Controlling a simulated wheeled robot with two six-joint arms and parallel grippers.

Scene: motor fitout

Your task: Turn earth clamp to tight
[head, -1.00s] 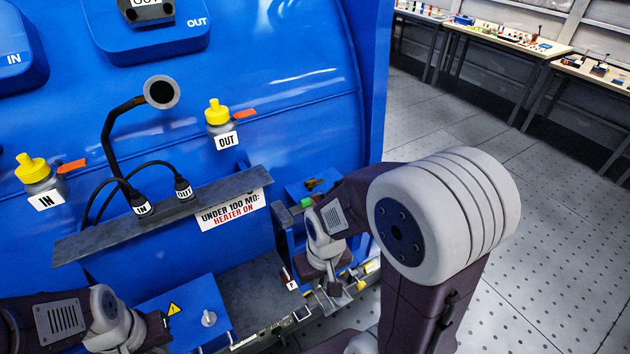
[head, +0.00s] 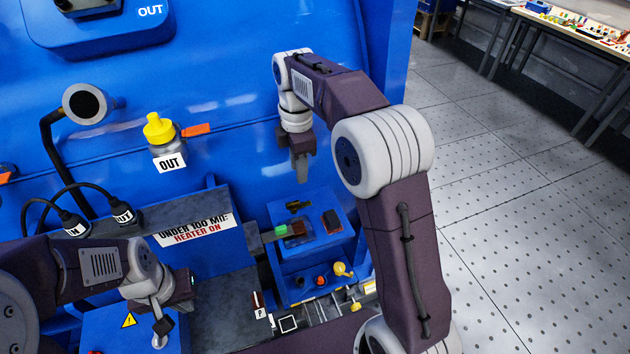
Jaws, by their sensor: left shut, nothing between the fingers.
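I see no label naming the earth clamp. A small dark brass fitting (head: 298,206) on top of the blue box (head: 318,252) at the motor's right end may be it, but I cannot be certain. My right gripper (head: 300,178) points down just above and behind this fitting, apart from it. Its fingers overlap from this side, so their opening does not show. My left gripper (head: 160,312) is shut and empty, low at the left, right over a pale knob (head: 160,340) on a lower blue box. Whether it touches the knob is unclear.
The blue box also carries a red-and-black switch (head: 332,221), a green-ended piece (head: 281,231) and a yellow-knobbed lever (head: 343,269). A grey ledge with two black cable plugs (head: 122,212) runs to its left. Open floor (head: 520,230) lies to the right.

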